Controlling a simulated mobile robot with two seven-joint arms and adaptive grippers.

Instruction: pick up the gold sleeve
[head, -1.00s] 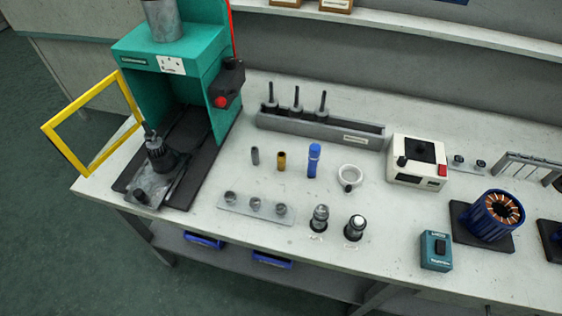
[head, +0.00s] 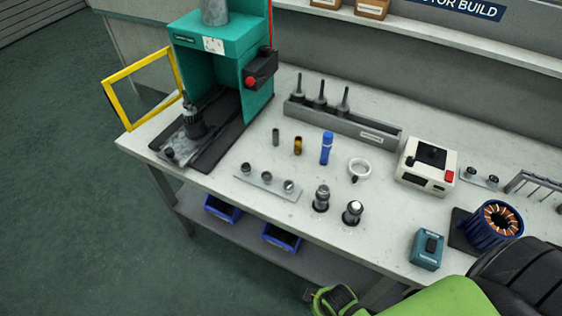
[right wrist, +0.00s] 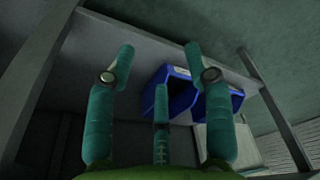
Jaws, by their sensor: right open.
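The gold sleeve (head: 298,146) stands upright on the white bench in the head view, between a grey sleeve (head: 276,137) and a blue cylinder (head: 326,148). My right arm comes in at the lower right of the head view, below and in front of the bench, well apart from the sleeve. In the right wrist view my right gripper (right wrist: 165,70) has its teal fingers spread and empty, facing the under-bench shelf and blue bins (right wrist: 180,88). The gold sleeve is not in the wrist view. My left gripper is not in view.
A green press (head: 215,70) with a yellow frame guard stands at the left. A grey rack with upright pins (head: 340,125) stands behind the sleeves, a plate with several rings (head: 268,183) in front. A white ring, two dark fittings and a white box (head: 428,165) lie to the right.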

